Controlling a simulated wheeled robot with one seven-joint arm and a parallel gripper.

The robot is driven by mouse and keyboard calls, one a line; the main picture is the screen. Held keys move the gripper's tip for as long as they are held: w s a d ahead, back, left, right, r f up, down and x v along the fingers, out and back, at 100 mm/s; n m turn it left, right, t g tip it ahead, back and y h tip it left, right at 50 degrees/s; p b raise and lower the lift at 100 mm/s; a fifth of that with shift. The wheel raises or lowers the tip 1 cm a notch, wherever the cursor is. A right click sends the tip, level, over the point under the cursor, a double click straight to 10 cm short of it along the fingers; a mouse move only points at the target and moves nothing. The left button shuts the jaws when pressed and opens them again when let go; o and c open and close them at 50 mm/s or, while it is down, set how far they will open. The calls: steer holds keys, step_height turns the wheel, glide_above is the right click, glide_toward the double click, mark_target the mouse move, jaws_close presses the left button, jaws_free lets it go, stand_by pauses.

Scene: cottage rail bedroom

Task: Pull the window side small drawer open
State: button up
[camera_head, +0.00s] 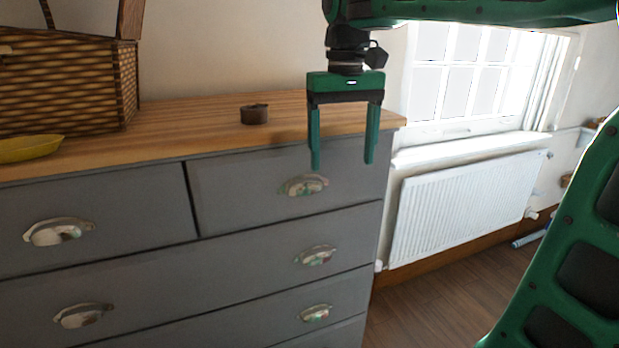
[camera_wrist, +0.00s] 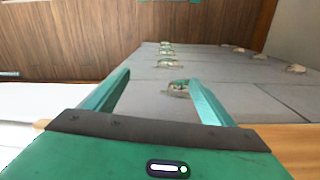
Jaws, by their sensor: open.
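The window side small drawer (camera_head: 268,184) is the top right drawer of the grey dresser, and its front lies flush with the dresser face. Its metal cup handle (camera_head: 304,185) is in the head view, just below and between my fingers. In the wrist view the handle (camera_wrist: 178,87) shows between the fingertips, farther off. My green gripper (camera_head: 342,166) points down in front of the dresser top's right end, open and empty. The fingers look apart from the handle; the exact gap is hard to tell.
The wooden dresser top (camera_head: 190,120) holds a wicker basket (camera_head: 65,85), a yellow dish (camera_head: 28,149) and a small brown bowl (camera_head: 254,114). A white radiator (camera_head: 460,205) stands under the window (camera_head: 470,75) at right. Bare wooden floor (camera_head: 430,300) lies between.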

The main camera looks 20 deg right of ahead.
steer(key=n, duration=0.1)
glide_toward(308, 182)
steer(key=shift+d+f, duration=0.15)
steer(key=shift+f, duration=4.3)
